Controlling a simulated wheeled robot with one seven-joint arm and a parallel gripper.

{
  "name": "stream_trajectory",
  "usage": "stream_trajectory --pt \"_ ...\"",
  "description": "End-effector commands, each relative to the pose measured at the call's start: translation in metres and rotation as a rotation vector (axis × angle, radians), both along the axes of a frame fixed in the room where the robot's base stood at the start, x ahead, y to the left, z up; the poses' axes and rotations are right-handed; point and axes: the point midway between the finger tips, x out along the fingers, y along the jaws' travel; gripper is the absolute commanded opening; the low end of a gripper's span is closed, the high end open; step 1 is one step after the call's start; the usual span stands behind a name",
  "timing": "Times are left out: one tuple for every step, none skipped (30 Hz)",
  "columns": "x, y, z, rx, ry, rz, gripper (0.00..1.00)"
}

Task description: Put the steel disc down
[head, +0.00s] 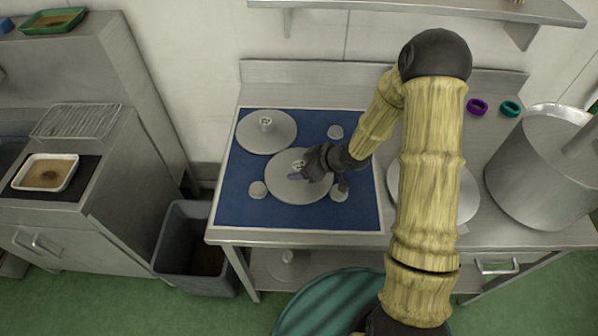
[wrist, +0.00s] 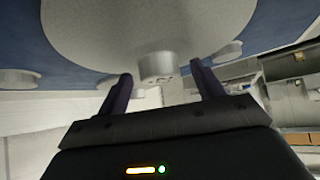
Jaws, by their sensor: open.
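A steel disc (head: 296,193) with a small raised hub lies on the blue mat (head: 240,208), with small pale round pieces around it. My gripper (head: 308,172) is over this disc at its hub. In the wrist view my two dark fingers (wrist: 158,88) stand apart, with the disc's hub (wrist: 157,66) near and between their tips and the disc's broad face (wrist: 150,25) beyond. The fingers do not appear to touch the hub. A second steel disc (head: 266,137) with a hub lies at the mat's back left. Another pale disc (head: 457,197) is partly hidden behind my arm.
A large steel pot (head: 535,172) stands at the table's right. Purple (head: 477,107) and teal (head: 511,108) rings lie behind it. A grey bin (head: 190,245) stands left of the table. A shelf (head: 430,8) hangs above. The mat's front left is bare.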

Motion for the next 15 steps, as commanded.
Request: stream_trajectory --pt "0.0001 -0.0003 0.0002 0.0 -0.001 -0.001 0.68" --pt "0.0001 -0.0004 0.0003 0.0 -0.001 -0.001 0.68" --pt "0.0 -0.0003 0.0003 0.0 -0.001 -0.001 0.68" --pt "0.0 -0.0003 0.0003 0.0 -0.001 -0.001 0.68" --pt "0.0 -0.0004 0.0004 0.0 -0.001 -0.001 0.68" --pt "0.0 -0.0004 0.0004 0.0 -0.001 -0.001 0.68" --pt "0.0 -0.0004 0.0004 0.0 -0.001 -0.001 0.68" --pt "0.0 -0.0005 0.0004 0.0 -0.001 -0.001 0.68" --pt "0.0 -0.0005 0.0004 0.0 -0.001 -0.001 0.68" --pt "0.0 -0.0005 0.0004 0.0 -0.001 -0.001 0.68" --pt "0.0 -0.0004 0.0005 0.0 0.0 0.0 0.68" --pt "-0.0001 -0.0005 0.0005 0.0 0.0 0.0 0.68" --pt "0.0 -0.0005 0.0006 0.0 -0.001 -0.001 0.68" --pt "-0.0001 -0.0005 0.0005 0.0 -0.001 -0.001 0.62" --pt "0.0 -0.0005 0.0006 0.001 -0.001 0.0 0.54"
